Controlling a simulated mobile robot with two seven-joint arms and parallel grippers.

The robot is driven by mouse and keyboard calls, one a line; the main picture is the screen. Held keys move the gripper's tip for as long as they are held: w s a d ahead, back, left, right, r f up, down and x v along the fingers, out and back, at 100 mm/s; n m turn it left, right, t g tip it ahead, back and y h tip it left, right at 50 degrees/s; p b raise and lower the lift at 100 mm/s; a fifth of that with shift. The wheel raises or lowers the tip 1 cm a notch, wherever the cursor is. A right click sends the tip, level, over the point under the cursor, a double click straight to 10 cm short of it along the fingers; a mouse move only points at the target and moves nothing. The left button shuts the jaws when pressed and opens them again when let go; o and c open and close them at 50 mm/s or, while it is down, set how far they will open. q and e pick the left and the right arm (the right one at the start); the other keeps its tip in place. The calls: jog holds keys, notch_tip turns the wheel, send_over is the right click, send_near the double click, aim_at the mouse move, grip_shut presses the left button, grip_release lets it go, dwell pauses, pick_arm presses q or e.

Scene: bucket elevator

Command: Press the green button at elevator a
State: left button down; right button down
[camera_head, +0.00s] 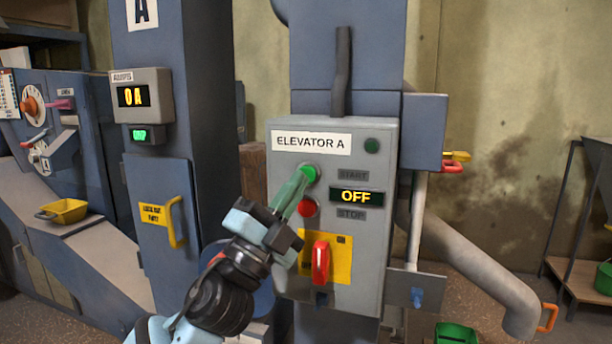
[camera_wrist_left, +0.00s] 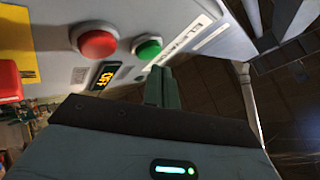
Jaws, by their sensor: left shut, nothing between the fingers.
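The grey control box (camera_head: 375,260) labelled ELEVATOR A fills the middle of the head view. Its round green button (camera_head: 312,173) is beside the START label, and it also shows in the left wrist view (camera_wrist_left: 149,48). My left gripper (camera_head: 301,180) is shut and empty, its greenish fingers reaching up to the green button from the lower left. In the left wrist view the fingertips (camera_wrist_left: 161,72) are right at the green button; I cannot tell whether they touch. The display (camera_head: 356,196) reads OFF. My right gripper is out of view.
A red button (camera_head: 308,208) sits just below the green one, close to the fingers. A red switch handle (camera_head: 320,262) on a yellow plate is lower on the box. A grey pipe (camera_head: 480,275) slopes down at right. A blue cabinet (camera_head: 160,185) stands at left.

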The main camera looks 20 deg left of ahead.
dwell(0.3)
pick_arm(q)
jog(key=shift+w, duration=0.2)
dwell(0.4)
jog(key=shift+w, duration=0.25)
